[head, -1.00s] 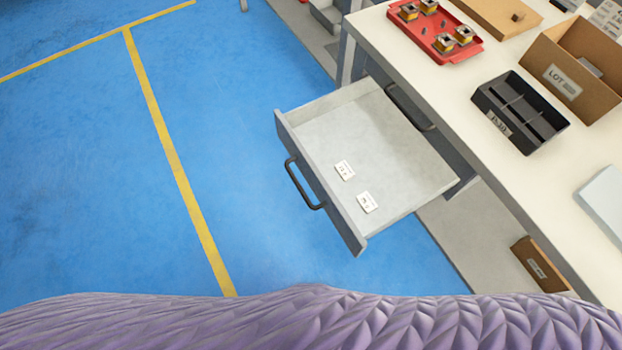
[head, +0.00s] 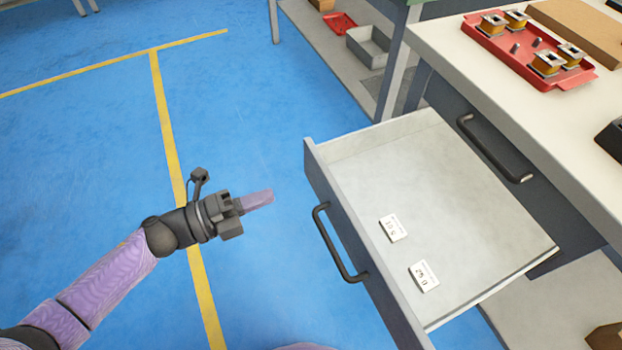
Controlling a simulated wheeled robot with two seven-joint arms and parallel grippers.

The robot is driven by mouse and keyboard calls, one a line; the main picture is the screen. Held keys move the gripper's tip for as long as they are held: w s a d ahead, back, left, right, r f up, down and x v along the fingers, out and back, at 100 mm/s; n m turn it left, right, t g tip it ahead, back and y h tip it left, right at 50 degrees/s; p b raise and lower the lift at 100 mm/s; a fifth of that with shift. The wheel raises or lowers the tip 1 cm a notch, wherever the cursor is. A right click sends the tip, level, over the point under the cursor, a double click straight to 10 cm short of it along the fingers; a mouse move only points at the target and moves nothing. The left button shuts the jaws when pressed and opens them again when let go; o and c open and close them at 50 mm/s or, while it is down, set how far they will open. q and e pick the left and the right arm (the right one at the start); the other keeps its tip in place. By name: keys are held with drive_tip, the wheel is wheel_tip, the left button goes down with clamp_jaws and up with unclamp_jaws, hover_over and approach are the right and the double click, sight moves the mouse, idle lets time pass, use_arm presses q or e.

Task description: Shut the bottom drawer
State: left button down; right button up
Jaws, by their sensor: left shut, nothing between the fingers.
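The bottom drawer (head: 460,190) stands pulled far out from under the workbench. Its grey front (head: 345,220) faces left and carries a dark bar handle (head: 334,245). Two small white labelled cards (head: 393,228) lie inside it. My left gripper (head: 262,199) is left of the drawer front, over the blue floor, pointing right towards it. It is shut and empty, and apart from the handle. My right gripper is not in view.
Another dark handle (head: 492,150) is on the closed drawer above. The white benchtop (head: 480,75) holds a red tray (head: 540,58) with several coils. A grey bin (head: 368,46) sits on a low shelf behind. The blue floor (head: 90,160) at left is clear.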

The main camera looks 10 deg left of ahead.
sight(324, 175)
use_arm(q)
drive_tip(key=b+x, duration=0.2)
drive_tip(key=x, duration=0.6)
drive_tip(key=shift+f, duration=0.15)
drive_tip(key=shift+w+d, duration=0.3)
drive_tip(key=shift+d, duration=0.1)
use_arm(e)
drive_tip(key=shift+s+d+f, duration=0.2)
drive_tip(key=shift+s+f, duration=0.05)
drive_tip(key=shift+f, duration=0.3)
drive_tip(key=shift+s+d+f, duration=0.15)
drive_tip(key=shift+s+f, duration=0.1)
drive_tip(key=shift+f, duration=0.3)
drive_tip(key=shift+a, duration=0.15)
